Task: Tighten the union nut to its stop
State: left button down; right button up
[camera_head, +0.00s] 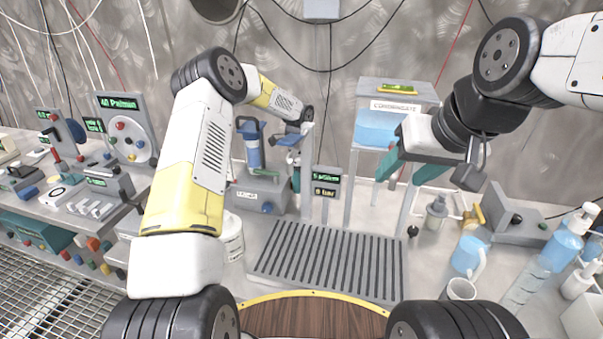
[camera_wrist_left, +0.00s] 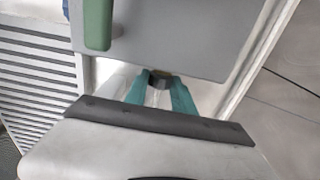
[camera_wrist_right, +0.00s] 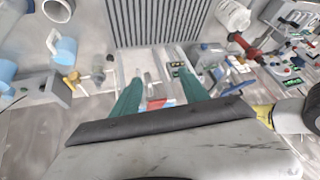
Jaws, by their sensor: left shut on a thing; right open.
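The union nut seems to be the small dark piece (camera_wrist_left: 160,77) that my left gripper (camera_wrist_left: 160,88) is shut on in the left wrist view. The nut sits beside a grey box (camera_wrist_left: 175,38) with a green handle. In the head view the left gripper (camera_head: 296,180) points down behind a grey pump unit (camera_head: 262,193), and the nut cannot be made out there. Two small displays (camera_head: 326,185) stand just to its right. My right gripper (camera_head: 398,182) is open and empty in front of the condensate tank (camera_head: 376,132); its parted teal fingers (camera_wrist_right: 157,78) also show in the right wrist view.
A slotted drain grille (camera_head: 325,262) fills the middle of the bench. A blue jug (camera_head: 469,254) and a spray bottle (camera_head: 567,240) stand at the right. Control panels (camera_head: 125,130) crowd the left, and a white tub (camera_head: 231,237) stands beside the grille.

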pick_arm(q)
jog(key=shift+w+g, duration=0.15)
jog(key=shift+g, duration=0.55)
jog(key=c, duration=1.1)
grip_release()
jog(key=shift+o, duration=0.2)
jog(key=shift+w+d+r, duration=0.1)
jog(key=shift+w+r, duration=0.1)
jog(key=shift+r, duration=1.75)
jog(key=shift+w+r, duration=0.2)
jog(key=shift+r, duration=1.75)
